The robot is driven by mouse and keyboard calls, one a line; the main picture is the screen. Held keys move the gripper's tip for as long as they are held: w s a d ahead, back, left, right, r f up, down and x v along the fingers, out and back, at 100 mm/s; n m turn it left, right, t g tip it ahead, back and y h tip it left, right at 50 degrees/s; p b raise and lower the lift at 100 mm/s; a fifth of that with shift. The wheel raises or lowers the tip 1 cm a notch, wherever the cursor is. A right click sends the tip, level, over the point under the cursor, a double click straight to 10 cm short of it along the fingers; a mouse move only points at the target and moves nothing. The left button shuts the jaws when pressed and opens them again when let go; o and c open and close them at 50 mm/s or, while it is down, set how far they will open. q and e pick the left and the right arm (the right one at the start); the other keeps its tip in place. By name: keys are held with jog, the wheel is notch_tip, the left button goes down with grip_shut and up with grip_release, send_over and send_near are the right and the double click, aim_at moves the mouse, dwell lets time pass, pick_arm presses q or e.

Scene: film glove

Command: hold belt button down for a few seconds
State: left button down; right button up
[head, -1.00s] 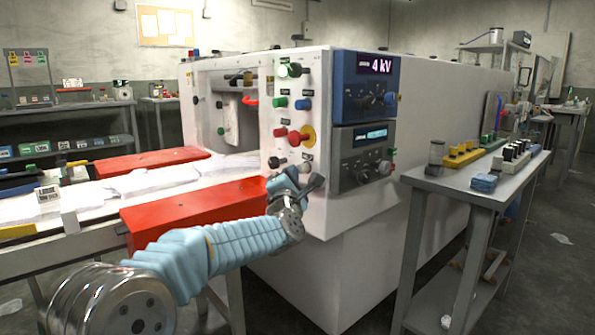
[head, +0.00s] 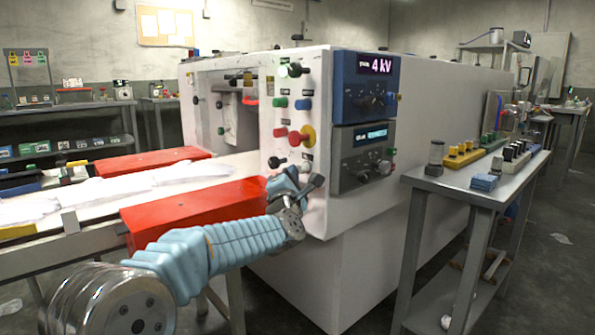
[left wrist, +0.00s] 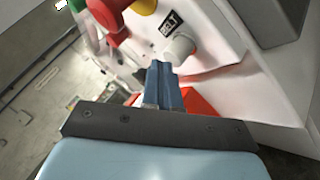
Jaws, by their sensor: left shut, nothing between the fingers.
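The belt button is a pale round button (left wrist: 180,47) beside a black BELT label (left wrist: 171,22) in the left wrist view. My left gripper (left wrist: 162,70) is shut and empty, its blue fingertips right at the button's lower edge. Whether the button is pressed in, I cannot tell. In the head view my left gripper (head: 297,184) is at the lower part of the white control panel (head: 297,122), below the red and yellow button (head: 302,136), and covers part of the area around the belt button. My right gripper is not in view.
A red guard block (head: 190,212) lies just left of my left gripper, beside the conveyor (head: 90,207), which carries white flat pieces. A grey side table (head: 440,183) with small parts stands at the right.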

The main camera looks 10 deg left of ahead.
pick_arm(q)
jog(key=shift+s+a+b, duration=0.5)
jog(key=shift+s+b, duration=0.2)
jog(key=shift+b, duration=0.1)
jog(key=s+a+b, duration=0.1)
jog(key=s, duration=0.1)
jog(key=s+a+b, duration=0.2)
jog(key=shift+b, duration=0.3)
